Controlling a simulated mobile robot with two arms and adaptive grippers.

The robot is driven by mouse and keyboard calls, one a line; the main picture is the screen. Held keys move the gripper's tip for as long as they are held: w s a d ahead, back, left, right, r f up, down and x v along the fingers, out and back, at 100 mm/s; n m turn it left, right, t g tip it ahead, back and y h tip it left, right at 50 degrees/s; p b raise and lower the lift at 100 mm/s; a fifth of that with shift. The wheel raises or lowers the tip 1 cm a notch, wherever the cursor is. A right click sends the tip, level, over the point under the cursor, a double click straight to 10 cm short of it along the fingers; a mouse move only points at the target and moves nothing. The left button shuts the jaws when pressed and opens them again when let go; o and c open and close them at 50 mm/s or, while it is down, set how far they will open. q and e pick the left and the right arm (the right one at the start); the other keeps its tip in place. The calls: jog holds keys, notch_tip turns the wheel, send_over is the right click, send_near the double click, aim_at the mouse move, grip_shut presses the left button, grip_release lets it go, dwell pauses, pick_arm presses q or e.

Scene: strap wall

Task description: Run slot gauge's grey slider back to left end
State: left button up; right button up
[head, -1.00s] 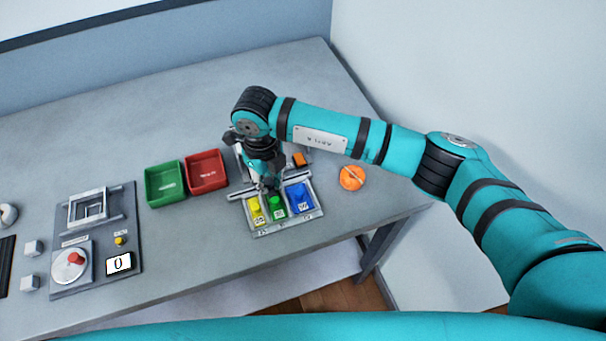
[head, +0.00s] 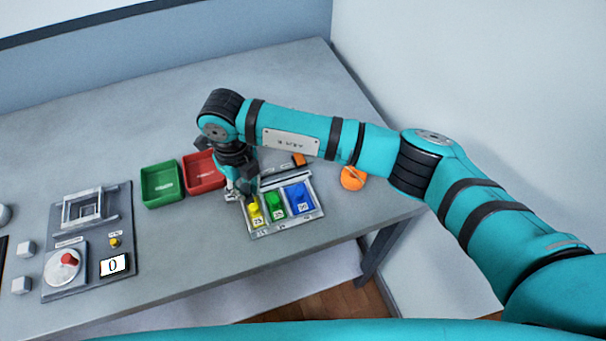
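The slot gauge (head: 287,232) is a light grey tray near the table's front right, holding a yellow (head: 255,214), a green (head: 275,206) and a blue block (head: 299,197) in separate slots, with a pale rail along its back edge. My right gripper (head: 243,194) points down at the rail's left end, beside the yellow block. It covers that end, so I cannot make out the grey slider or whether the fingers are open or shut on it. My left gripper is out of view.
Green (head: 161,185) and red (head: 204,170) bins stand left of the gauge. An orange (head: 352,177) round object lies to its right, partly behind my arm, and an orange block (head: 299,160) sits behind it. A panel with a dial and display (head: 114,265) is at left.

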aim_at(231, 199)
jog(key=shift+s+a+f+b, duration=0.1)
jog(key=shift+s+a+b, duration=0.25)
jog(key=shift+a, duration=0.35)
jog(key=shift+s+a+f+b, duration=0.1)
jog(key=shift+s+a+b, duration=0.2)
jog(key=shift+a, duration=0.4)
jog(key=shift+a+r, duration=0.1)
jog(key=shift+a, duration=0.2)
jog(key=o, duration=0.6)
jog(key=shift+a, duration=0.1)
jog(key=shift+w+r, duration=0.1)
